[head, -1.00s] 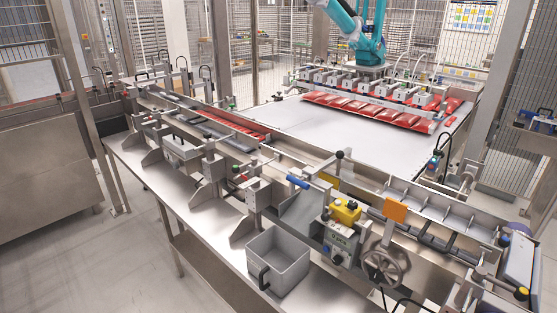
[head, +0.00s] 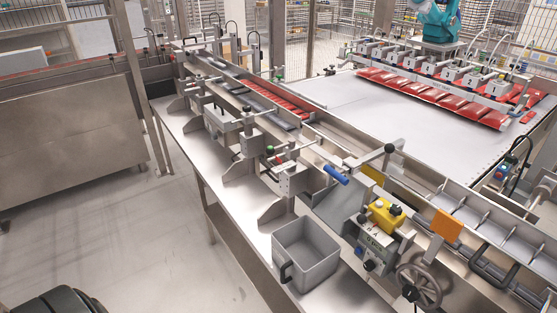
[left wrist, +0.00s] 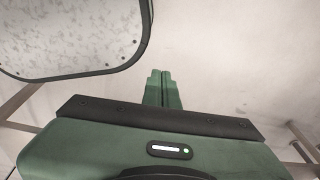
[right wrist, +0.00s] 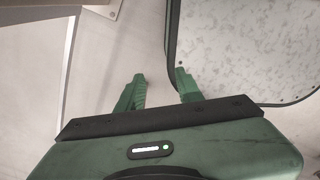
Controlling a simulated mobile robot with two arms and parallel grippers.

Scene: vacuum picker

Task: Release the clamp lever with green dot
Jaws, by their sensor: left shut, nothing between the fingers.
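Several clamps with levers stand along the rail of the steel bench in the head view. A small green spot (head: 270,150) shows on the clamp (head: 292,176) near the middle; it is too small to tell whether it is the lever's dot. Another lever has a blue handle (head: 336,175), and one upright ends in a dark ball knob (head: 390,148). My left gripper (left wrist: 159,76) is shut and empty in the left wrist view. My right gripper (right wrist: 158,80) is open and empty in the right wrist view. Neither gripper shows in the head view.
A grey bin (head: 306,252) stands on the bench's front edge. A yellow button box (head: 386,213), an orange plate (head: 447,230) and a handwheel (head: 418,284) are to its right. A steel cabinet (head: 70,135) is at left. The floor (head: 170,240) before the bench is clear.

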